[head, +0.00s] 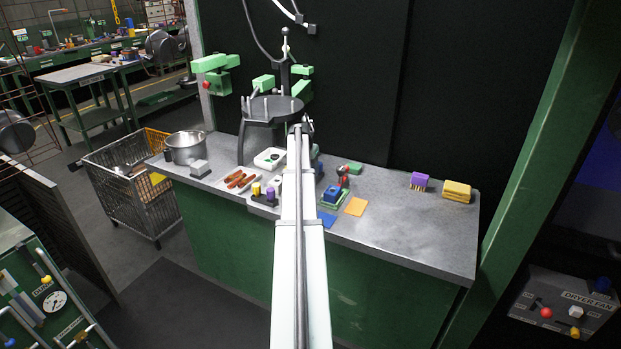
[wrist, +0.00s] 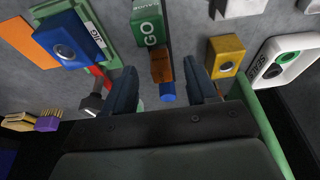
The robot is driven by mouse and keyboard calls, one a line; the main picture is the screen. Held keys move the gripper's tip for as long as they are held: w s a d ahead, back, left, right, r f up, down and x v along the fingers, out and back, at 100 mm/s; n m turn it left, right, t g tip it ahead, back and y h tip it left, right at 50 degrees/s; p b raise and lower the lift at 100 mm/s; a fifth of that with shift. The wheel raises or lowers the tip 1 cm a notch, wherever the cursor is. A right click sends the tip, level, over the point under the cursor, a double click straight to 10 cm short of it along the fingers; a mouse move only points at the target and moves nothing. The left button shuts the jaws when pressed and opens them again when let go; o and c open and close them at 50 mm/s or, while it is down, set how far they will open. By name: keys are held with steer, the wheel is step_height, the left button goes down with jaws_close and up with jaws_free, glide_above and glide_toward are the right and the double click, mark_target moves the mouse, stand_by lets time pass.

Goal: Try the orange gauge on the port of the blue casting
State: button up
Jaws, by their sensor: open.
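In the head view the blue casting (head: 331,194) is just right of my arm. My gripper (wrist: 160,68) is open, one dark finger on each side of a brownish-orange piece (wrist: 161,69) with a blue round end, which looks like the orange gauge. A green block marked GO (wrist: 147,24) adjoins it. In the head view my arm hides the gripper.

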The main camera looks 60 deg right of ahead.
steer(key=shift+d, duration=0.6)
steer(key=x, duration=0.5)
steer(key=shift+d, duration=0.2)
steer(key=c, duration=1.1)
steer(key=shift+o, duration=0.2)
steer(key=shift+r, duration=0.1)
